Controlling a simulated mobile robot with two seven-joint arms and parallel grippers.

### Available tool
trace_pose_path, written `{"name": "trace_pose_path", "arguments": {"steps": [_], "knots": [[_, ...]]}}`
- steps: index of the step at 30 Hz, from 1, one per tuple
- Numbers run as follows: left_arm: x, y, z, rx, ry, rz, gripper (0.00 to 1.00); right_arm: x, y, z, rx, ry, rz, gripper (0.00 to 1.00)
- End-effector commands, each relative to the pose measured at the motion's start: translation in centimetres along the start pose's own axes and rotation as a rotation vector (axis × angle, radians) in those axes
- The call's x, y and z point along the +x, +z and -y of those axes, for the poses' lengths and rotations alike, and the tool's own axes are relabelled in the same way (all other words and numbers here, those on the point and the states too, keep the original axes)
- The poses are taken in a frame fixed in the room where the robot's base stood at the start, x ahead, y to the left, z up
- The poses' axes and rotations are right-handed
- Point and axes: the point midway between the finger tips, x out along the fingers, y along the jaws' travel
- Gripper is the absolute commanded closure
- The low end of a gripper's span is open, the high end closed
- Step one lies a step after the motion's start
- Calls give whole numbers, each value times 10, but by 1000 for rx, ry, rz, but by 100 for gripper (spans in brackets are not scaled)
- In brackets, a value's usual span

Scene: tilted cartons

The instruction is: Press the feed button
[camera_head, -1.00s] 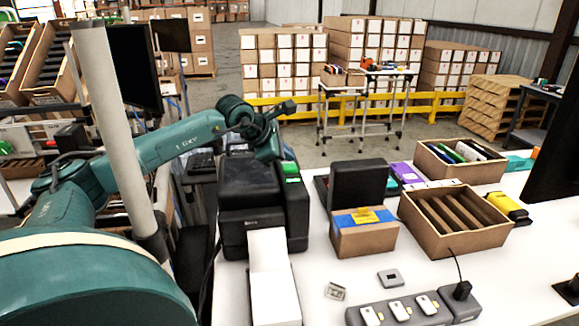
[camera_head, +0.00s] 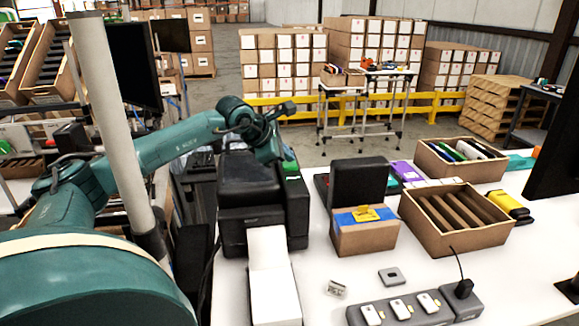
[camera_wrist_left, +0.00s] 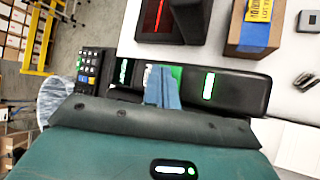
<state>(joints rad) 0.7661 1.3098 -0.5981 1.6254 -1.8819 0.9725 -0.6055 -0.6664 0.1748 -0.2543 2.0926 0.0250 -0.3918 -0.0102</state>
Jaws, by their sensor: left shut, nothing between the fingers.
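The black label printer (camera_head: 235,215) stands at the left end of the white table, with white label paper coming out of its front. A green patch (camera_head: 291,168) shows on its right upper part; which part is the feed button I cannot tell for sure. My left gripper (camera_head: 279,157) is at the top rear of the printer, close to the green patch. In the left wrist view the shut, empty blue-grey fingers (camera_wrist_left: 161,88) overlap the printer's dark top (camera_wrist_left: 240,92), with green beside them. Whether they touch it is unclear. My right gripper is out of view.
Right of the printer are a carton (camera_head: 365,238) with blue tape, a divided open box (camera_head: 455,240) and a grey power strip (camera_head: 400,309). A pale post (camera_head: 112,120) stands before my left arm. A keypad device (camera_wrist_left: 92,70) lies beside the printer.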

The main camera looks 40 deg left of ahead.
Motion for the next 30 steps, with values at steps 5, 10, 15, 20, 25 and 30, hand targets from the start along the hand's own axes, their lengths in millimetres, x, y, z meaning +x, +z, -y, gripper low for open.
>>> {"name": "trace_pose_path", "arguments": {"steps": [5,10,15,20,25,30], "knots": [[0,0,0,0,0,0,100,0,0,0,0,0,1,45],[0,0,0,0,0,0,100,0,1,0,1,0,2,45],[2,-1,1,0,0,0,100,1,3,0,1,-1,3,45],[3,-2,2,0,0,0,100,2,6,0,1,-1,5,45],[4,-3,3,0,0,0,100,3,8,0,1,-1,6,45],[6,-4,4,0,-1,0,100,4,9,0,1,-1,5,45]]}}
